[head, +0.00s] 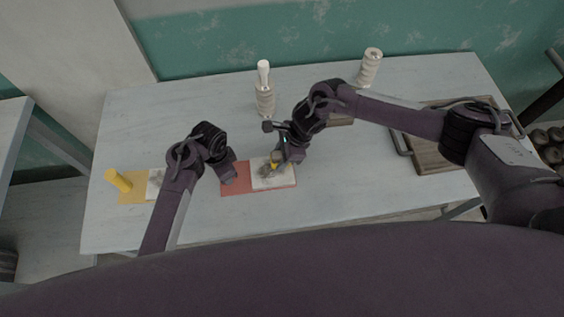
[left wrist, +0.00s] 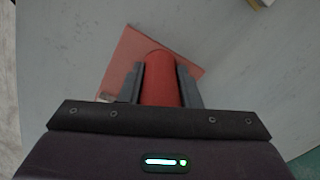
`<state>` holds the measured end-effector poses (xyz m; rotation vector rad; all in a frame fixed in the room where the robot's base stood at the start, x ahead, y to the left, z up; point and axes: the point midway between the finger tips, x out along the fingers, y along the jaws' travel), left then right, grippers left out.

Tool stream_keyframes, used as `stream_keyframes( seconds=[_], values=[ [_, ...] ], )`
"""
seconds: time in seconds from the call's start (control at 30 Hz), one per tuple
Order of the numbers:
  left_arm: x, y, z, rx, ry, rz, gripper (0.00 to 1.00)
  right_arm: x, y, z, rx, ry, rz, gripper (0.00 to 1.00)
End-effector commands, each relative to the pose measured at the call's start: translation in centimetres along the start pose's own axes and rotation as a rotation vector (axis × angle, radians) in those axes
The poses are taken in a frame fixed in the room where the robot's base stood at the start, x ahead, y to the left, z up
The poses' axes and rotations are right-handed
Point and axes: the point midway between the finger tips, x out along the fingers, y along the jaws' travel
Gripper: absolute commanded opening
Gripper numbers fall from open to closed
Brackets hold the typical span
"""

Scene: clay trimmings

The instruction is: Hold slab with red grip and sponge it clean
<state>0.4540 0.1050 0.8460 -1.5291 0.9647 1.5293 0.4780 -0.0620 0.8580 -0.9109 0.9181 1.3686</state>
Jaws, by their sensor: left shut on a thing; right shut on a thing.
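In the head view, a white slab (head: 285,182) lies on a red mat (head: 236,184) at mid-table, with a grey patch on it. My left gripper (head: 232,176) is over the left part of that mat. In the left wrist view it is shut on the red grip (left wrist: 160,80), which stands over the red mat (left wrist: 124,52); the head view hides the grip behind the gripper. My right gripper (head: 276,164) is low over the slab and shut on a small yellow sponge (head: 274,166), mostly covered by the fingers. I cannot tell whether the sponge touches the slab.
To the left, a yellow grip (head: 118,180) and another white slab (head: 154,184), partly behind my left arm, lie on a yellow mat (head: 132,195). Two pale bottles (head: 264,98) (head: 370,66) stand at the back. A wooden board (head: 432,156) is at right, under my right arm.

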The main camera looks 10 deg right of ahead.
Motion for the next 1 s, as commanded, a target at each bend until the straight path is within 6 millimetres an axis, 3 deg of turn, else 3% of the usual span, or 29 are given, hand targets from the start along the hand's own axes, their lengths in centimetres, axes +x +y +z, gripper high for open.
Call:
stream_keyframes(
  seconds=[0.27,0.5,1.0],
  values=[
    [-0.1,0.0,0.0,0.0,0.001,-0.001,0.0,0.0,-2.7,0.0,0.001,0.002,-0.003,0.19],
    [-0.1,0.0,-0.1,0.0,0.001,-0.001,0.0,0.9,-2.6,2.0,-0.001,-0.001,0.001,0.19],
    [0.0,0.0,0.0,0.0,0.001,-0.001,0.0,0.8,2.1,1.8,-0.001,0.001,0.002,0.19]
  ],
)
